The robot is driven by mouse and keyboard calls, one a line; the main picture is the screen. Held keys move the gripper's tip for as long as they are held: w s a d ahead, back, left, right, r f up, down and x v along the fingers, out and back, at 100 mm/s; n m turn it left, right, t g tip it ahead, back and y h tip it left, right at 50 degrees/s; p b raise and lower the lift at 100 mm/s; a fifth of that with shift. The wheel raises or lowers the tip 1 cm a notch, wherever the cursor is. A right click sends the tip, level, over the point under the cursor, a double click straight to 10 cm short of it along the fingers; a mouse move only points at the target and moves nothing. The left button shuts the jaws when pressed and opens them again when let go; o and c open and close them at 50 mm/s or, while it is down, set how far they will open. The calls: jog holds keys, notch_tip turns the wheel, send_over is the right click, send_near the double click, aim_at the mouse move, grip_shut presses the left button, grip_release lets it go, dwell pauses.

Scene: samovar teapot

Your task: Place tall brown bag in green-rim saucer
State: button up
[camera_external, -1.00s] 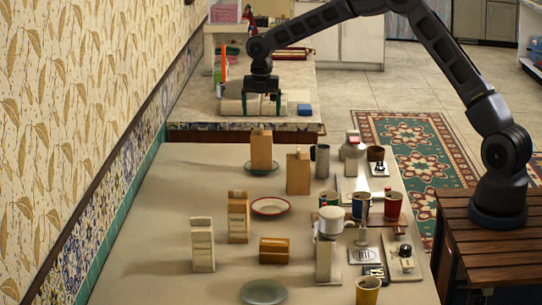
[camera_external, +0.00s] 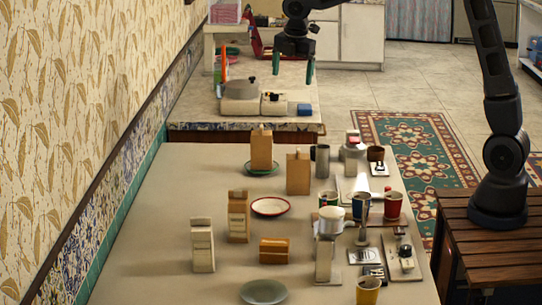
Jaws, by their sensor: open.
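A tall brown bag (camera_external: 261,148) stands upright on the green-rim saucer (camera_external: 250,170) at the back of the table. Its base hides much of the saucer's middle. A second tall brown bag (camera_external: 298,173) stands just right of it, and another brown bag (camera_external: 239,217) stands nearer the front left. My gripper (camera_external: 294,75) is open and empty, raised above and beyond the bags. Its green fingers are spread and touch nothing.
A red-rim saucer (camera_external: 270,206) sits mid-table and a grey-green plate (camera_external: 263,292) lies in front. A pale carton (camera_external: 202,245) and a lying brown package (camera_external: 274,250) are nearby. Cups crowd the right side. The table's back left is clear.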

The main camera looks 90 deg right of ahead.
jog(key=s+a+r+m+t, duration=0.1)
jog(key=s+a+r+m, duration=0.2)
jog(key=s+a, duration=0.5)
jog(key=s+a+r+m+t, duration=0.1)
jog(key=s+a+r+m, duration=0.4)
jog(key=s, duration=0.6)
jog(key=s+a+f+m+t, duration=0.1)
jog(key=s+a+f+m, duration=0.1)
jog(key=s, duration=0.7)
jog(key=s+a+f+m+y, duration=0.1)
jog(key=s+a+f, duration=0.3)
jog(key=s, duration=0.6)
jog(key=shift+a+m+t+y, duration=0.3)
jog(key=shift+a+m+t, duration=0.1)
jog(key=shift+a+m, duration=0.4)
